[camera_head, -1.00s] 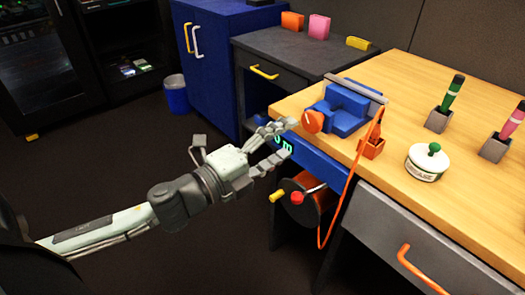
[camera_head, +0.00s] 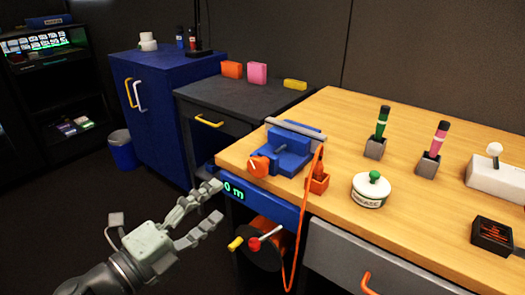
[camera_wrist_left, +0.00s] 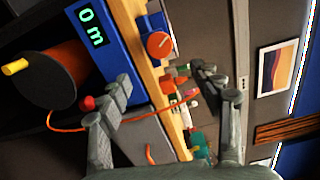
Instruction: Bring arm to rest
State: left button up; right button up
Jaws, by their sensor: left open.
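My left gripper (camera_head: 206,212) is open and empty, in front of the left end of the wooden workbench (camera_head: 450,138). Its fingers point toward the blue panel with a green "0 m" display (camera_head: 233,190), just left of it in the head view. In the left wrist view the open fingers (camera_wrist_left: 165,88) show with the display (camera_wrist_left: 90,26) beyond them. My right gripper is not in view.
On the bench are a blue vise-like device with an orange knob (camera_head: 258,167), a white jar (camera_head: 370,190), marker holders (camera_head: 375,148) and a white joystick box (camera_head: 496,175). A cable reel (camera_head: 262,248) hangs below. A blue cabinet (camera_head: 180,105) and bin (camera_head: 122,150) stand behind.

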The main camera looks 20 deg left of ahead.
aim_at(257, 170)
pick_arm(q)
jog(key=shift+x, duration=6)
jog(key=shift+s, duration=0.15)
